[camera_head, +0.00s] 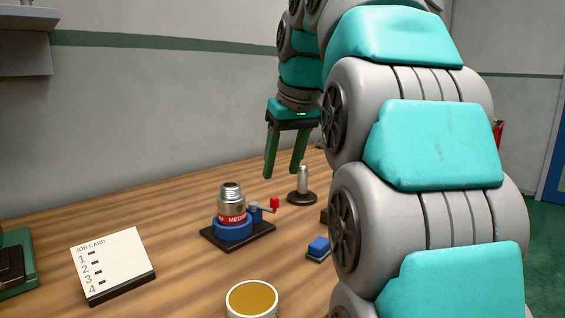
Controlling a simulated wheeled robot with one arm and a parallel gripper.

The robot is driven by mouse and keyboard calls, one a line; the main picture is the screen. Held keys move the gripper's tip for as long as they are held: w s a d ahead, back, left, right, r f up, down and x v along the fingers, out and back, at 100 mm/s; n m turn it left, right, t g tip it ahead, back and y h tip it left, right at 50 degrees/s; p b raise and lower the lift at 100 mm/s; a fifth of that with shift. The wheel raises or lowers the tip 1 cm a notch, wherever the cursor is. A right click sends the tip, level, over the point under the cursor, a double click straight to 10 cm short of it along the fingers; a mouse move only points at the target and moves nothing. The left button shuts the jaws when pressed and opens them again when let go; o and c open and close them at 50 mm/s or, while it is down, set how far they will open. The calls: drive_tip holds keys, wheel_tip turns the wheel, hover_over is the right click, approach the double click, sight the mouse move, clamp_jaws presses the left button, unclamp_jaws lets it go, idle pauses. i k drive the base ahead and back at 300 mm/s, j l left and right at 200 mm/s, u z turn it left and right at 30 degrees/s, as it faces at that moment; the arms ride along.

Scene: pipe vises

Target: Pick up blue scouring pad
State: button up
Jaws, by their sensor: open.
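The blue scouring pad (319,246) lies on the wooden table, right of centre and close to the left side of my arm. It is a small block with a blue top and a darker lower layer. My gripper (282,175) is open and empty, fingers pointing down. It hangs above the table, higher in the picture than the pad and to its left. The gripper is apart from the pad.
A metal post on a dark base (302,197) stands behind the pad. A job card (113,262) is at left. My arm hides the table's right side.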

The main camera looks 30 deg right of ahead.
sight(319, 250)
drive_tip(key=k, duration=1)
